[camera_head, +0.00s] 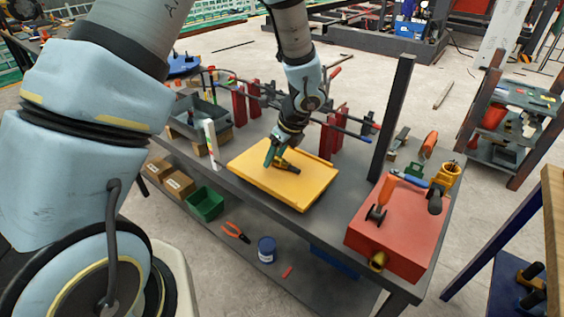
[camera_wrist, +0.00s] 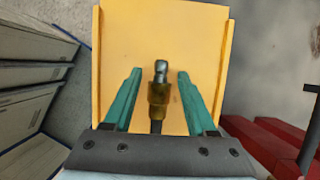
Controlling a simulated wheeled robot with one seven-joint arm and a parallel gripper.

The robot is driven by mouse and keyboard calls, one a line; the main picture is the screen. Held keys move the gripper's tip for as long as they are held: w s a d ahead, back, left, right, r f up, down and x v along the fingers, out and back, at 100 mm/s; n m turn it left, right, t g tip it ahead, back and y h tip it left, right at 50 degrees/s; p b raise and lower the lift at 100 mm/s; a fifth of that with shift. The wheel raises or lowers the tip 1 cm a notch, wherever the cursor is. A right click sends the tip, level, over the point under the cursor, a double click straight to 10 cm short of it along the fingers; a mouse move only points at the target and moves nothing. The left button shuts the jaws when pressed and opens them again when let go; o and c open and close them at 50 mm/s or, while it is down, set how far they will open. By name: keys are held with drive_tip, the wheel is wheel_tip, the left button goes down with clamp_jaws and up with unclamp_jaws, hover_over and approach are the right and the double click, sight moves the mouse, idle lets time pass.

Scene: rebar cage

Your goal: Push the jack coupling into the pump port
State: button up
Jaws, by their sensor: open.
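The jack coupling (camera_wrist: 158,91), a brass collar with a grey metal tip and a dark stem, lies on the yellow tray (camera_wrist: 203,30). My gripper (camera_wrist: 156,72) is open in the wrist view, with one green finger on each side of the coupling and a gap to both. In the head view my gripper (camera_head: 268,163) is low over the tray (camera_head: 305,197), and the coupling (camera_head: 290,167) shows just beside the fingers. The red pump (camera_head: 395,240) stands at the bench's right end. A brass port (camera_head: 378,261) is on its front face.
A dark upright post (camera_head: 391,118) stands between tray and pump. Red clamps (camera_head: 327,137) and rods line the bench behind the tray. A grey bin (camera_head: 198,117) and a white cylinder (camera_head: 211,139) stand left. The bench top (camera_head: 340,215) between tray and pump is clear.

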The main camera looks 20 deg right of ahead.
clamp_jaws()
idle(0.3)
idle(0.4)
